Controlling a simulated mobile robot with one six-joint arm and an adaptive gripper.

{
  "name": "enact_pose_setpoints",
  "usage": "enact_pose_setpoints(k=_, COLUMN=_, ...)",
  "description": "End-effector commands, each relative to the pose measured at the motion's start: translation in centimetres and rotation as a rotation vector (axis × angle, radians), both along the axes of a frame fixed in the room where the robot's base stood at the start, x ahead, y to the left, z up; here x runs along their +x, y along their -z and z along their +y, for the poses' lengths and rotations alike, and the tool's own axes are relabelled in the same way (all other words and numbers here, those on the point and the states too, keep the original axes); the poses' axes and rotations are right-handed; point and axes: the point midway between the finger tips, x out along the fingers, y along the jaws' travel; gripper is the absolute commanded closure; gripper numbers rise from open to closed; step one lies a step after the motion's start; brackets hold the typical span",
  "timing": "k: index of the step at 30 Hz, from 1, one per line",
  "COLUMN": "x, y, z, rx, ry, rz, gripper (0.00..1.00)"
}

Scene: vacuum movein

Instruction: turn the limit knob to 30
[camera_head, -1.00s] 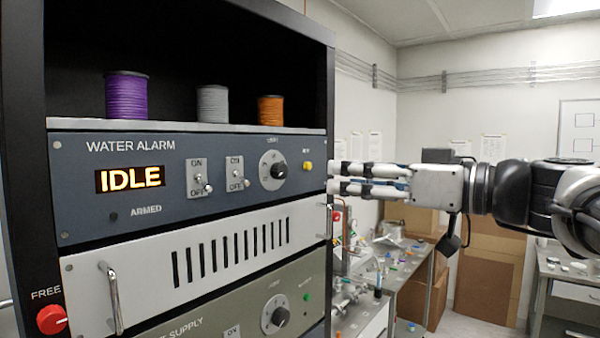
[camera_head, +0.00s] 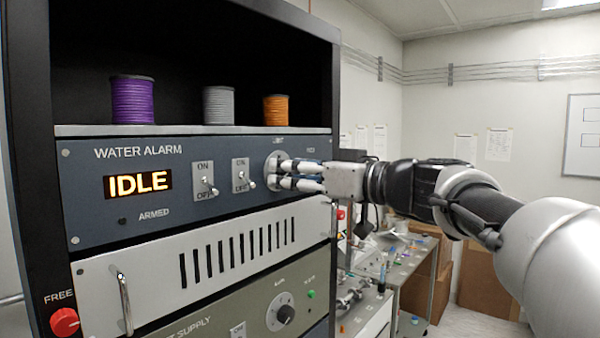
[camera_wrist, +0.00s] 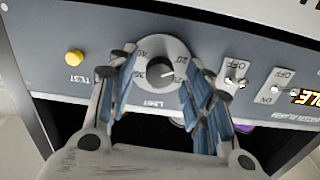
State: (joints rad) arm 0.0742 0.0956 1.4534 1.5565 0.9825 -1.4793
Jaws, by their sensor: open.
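The limit knob (camera_wrist: 160,68) is a dark round knob on a pale dial plate (camera_wrist: 157,48), above the LIMIT label in the wrist view, where the panel appears upside down. A light pointer mark lies on the knob's right side there; the dial numbers are too blurred to read surely. My gripper (camera_wrist: 165,78) is open, with its blue-padded fingers on either side of the knob and gaps visible.
Two toggle switches (camera_head: 204,184) (camera_head: 242,178) sit left of the dial in the head view. A yellow TEST button (camera_wrist: 74,57) is on the dial's other side. Below are a vented panel (camera_head: 150,272) and another panel with a knob (camera_head: 285,313). Spools (camera_head: 133,100) stand above.

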Motion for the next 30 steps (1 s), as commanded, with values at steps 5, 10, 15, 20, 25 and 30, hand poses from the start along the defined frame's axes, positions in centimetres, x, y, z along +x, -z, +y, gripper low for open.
enact_pose_setpoints(k=5, x=-0.02, y=0.00, z=-0.02, rx=0.000, ry=0.000, rz=0.000, gripper=0.61)
enact_pose_setpoints(k=10, x=-0.03, y=0.01, z=-0.03, rx=0.000, ry=0.000, rz=0.000, gripper=0.72)
enact_pose_setpoints(k=15, x=-0.03, y=0.00, z=-0.04, rx=0.000, ry=0.000, rz=0.000, gripper=0.84)
enact_pose_setpoints(k=20, x=-0.04, y=0.00, z=-0.03, rx=0.000, ry=0.000, rz=0.000, gripper=0.94)
enact_pose_setpoints(k=25, x=-0.04, y=0.01, z=-0.03, rx=0.001, ry=0.000, rz=0.002, gripper=0.99)
enact_pose_setpoints(k=30, x=-0.03, y=0.04, z=-0.04, rx=0.018, ry=0.000, rz=0.023, gripper=0.99)
